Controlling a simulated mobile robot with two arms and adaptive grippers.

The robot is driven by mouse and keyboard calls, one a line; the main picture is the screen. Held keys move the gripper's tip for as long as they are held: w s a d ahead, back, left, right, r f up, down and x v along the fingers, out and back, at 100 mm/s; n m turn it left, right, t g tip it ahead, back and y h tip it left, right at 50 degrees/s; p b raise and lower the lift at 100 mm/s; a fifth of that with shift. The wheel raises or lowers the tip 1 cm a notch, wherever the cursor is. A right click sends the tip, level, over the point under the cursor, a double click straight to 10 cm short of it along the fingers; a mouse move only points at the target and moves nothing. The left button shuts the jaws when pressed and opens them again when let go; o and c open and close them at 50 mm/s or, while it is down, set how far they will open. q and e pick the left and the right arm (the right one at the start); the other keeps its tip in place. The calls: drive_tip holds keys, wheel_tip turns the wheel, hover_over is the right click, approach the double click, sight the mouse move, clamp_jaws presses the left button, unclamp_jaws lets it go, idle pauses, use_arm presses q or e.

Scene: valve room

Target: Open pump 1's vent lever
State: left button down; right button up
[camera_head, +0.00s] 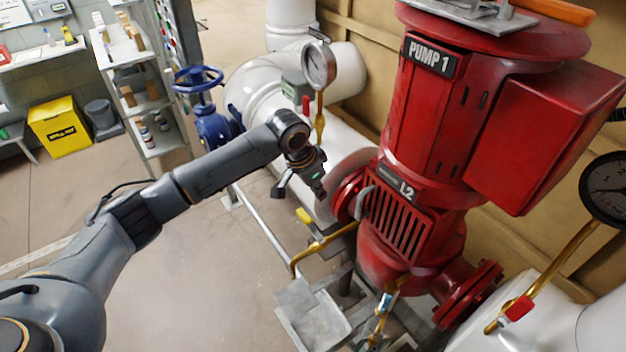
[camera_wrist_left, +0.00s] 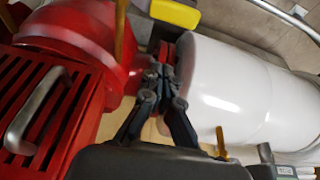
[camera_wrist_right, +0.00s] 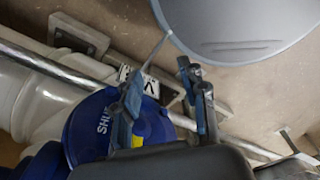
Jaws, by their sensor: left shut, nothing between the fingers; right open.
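Pump 1 is the large red pump (camera_head: 420,120) with a "PUMP 1" plate. A small lever with a yellow grip (camera_head: 304,215) sits on a brass pipe (camera_head: 325,243) at its lower left side. I take it as the vent lever. A yellow grip (camera_wrist_left: 175,12) also shows at the top of the left wrist view, cut off by the edge. My left gripper (camera_head: 318,190) is shut and empty, a little above the lever and apart from it. Its fingertips (camera_wrist_left: 165,62) are together. My right gripper (camera_wrist_right: 163,88) is open and empty, away from the pump.
A white pipe (camera_wrist_left: 240,85) and a pressure gauge (camera_head: 319,66) are close to my left gripper. A grey metal tray (camera_head: 305,305) sits below the lever. A blue valve wheel (camera_head: 195,79) stands behind. Near my right gripper are a blue lettered disc (camera_wrist_right: 90,130) and a grey round surface (camera_wrist_right: 235,25).

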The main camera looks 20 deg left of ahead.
sight(310, 225)
use_arm(q)
drive_tip(key=f+p, duration=0.1)
drive_tip(key=s+a+f+p, duration=0.1)
drive_tip(key=s+f+p, duration=0.1)
drive_tip(key=f, duration=0.1)
drive_tip(key=shift+a, duration=0.35)
use_arm(e)
drive_tip(key=r, duration=0.2)
drive_tip(key=s+r, duration=0.1)
drive_tip(key=shift+s+d+r, duration=0.1)
drive_tip(key=shift+d+r, duration=0.05)
drive_tip(key=shift+d, duration=0.15)
use_arm(q)
drive_tip(key=shift+d, duration=0.1)
